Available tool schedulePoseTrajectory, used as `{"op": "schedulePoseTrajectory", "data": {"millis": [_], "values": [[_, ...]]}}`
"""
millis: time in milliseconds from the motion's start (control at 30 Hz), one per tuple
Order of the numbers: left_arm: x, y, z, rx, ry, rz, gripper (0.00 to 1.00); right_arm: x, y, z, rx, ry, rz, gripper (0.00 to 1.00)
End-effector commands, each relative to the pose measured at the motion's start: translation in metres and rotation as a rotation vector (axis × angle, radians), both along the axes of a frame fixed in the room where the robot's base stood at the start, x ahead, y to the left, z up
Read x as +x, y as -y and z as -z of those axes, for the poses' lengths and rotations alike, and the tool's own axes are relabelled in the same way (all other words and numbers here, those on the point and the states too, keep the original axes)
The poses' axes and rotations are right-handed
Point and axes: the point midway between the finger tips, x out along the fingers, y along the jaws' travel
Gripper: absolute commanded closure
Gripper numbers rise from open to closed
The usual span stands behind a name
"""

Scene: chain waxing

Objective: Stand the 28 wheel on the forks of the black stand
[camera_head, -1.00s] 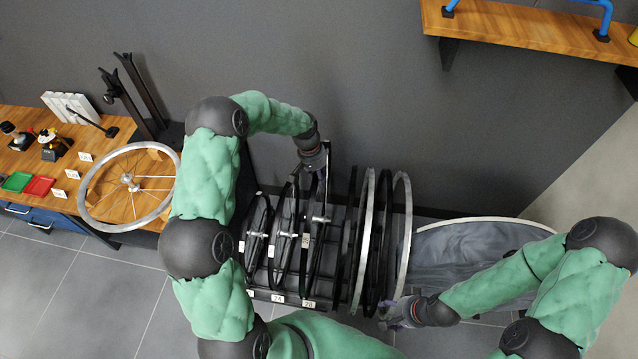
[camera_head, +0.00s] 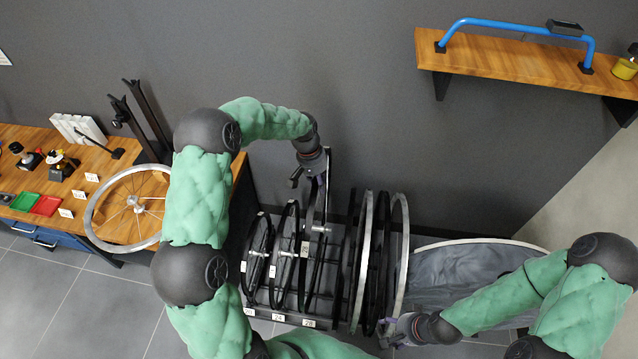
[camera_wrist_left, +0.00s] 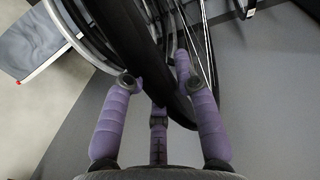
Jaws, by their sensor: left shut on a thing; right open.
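The 28 wheel (camera_head: 308,270), with a dark tyre and a small 28 tag near its hub, is upright at the rack slot labelled 28. My left gripper (camera_head: 318,178) is shut on the top of its tyre. In the left wrist view the dark tyre (camera_wrist_left: 140,45) passes between the purple fingers (camera_wrist_left: 155,100). The wheel's lower edge is partly hidden among the rack bars. The black stand (camera_head: 150,115) has two upright forks on the bench at the left, and its foot is partly hidden. My right gripper (camera_head: 392,330) is open beside the bottom of the silver-rimmed wheel.
The black rack (camera_head: 262,310) holds smaller wheels to the left and several larger wheels (camera_head: 398,250) to the right. A silver wheel (camera_head: 92,218) lies on the bench (camera_head: 25,140), near trays and tools. A wooden shelf (camera_head: 500,60) with a blue bar is at upper right.

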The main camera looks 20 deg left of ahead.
Motion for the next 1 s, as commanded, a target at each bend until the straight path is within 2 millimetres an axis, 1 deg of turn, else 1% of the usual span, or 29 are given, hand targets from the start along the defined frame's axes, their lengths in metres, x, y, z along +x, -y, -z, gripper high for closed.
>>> {"op": "schedulePoseTrajectory", "data": {"millis": [33, 1000], "values": [[0.002, -0.001, -0.01, 0.001, 0.006, -0.001, 1.0, 0.0, 0.0, -0.006, 0.0, 0.0, 0.0, 0.37], [0.002, -0.001, -0.095, 0.001, 0.007, -0.001, 1.0, 0.0, 0.0, -0.064, 0.0, 0.0, 0.0, 0.37]]}}
